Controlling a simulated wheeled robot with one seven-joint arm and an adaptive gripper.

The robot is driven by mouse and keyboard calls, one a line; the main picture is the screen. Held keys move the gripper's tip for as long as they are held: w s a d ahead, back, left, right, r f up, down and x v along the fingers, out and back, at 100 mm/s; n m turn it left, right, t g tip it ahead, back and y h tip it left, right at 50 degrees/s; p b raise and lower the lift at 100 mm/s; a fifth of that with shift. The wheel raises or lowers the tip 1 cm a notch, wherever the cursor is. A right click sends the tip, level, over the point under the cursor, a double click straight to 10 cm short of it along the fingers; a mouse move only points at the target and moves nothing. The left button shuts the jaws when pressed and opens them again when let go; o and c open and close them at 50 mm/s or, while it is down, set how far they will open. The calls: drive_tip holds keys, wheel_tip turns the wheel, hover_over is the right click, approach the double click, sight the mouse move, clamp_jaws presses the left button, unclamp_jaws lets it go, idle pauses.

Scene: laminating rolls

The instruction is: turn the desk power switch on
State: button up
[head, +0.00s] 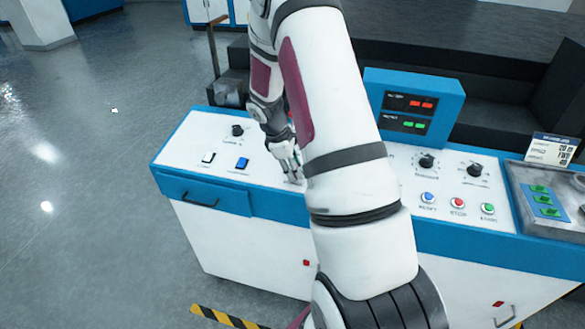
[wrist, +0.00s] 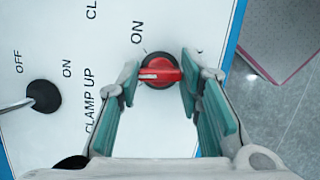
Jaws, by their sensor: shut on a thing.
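A red rotary switch (wrist: 162,70) on a black round base sits on the white desk panel (wrist: 60,140) in the wrist view. Its grip bar lies crosswise, with a pale mark at its left end. The printed word ON is just above and left of it. My gripper (wrist: 161,68) has its two green-padded fingers on either side of the switch, shut on it. In the head view my gripper (head: 288,168) reaches down to the desk top beside my arm, and the red switch is hidden there.
In the head view, a blue rocker (head: 242,163), a white rocker (head: 208,157) and a black knob (head: 237,130) lie left of my gripper. A display box (head: 412,107) stands behind.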

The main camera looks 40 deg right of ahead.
drive_tip(key=m+b, duration=0.1)
drive_tip(key=m, duration=0.1)
drive_tip(key=m+y, duration=0.1)
drive_tip(key=m, duration=0.2)
drive_tip(key=shift+w+m+g+y+b, duration=0.15)
drive_tip(key=shift+m+g+y+b, duration=0.15)
drive_tip(key=shift+b, duration=0.05)
drive_tip(key=m+y+b, duration=0.1)
drive_tip(key=m, duration=0.3)
drive_tip(key=shift+d+m, duration=0.1)
drive_tip(key=shift+m, duration=0.6)
drive_tip(key=o, duration=1.2)
drive_tip(key=shift+c, duration=0.2)
drive_tip(key=d+v, duration=0.1)
drive_tip(key=v, duration=1.1)
drive_tip(key=shift+a, duration=0.35)
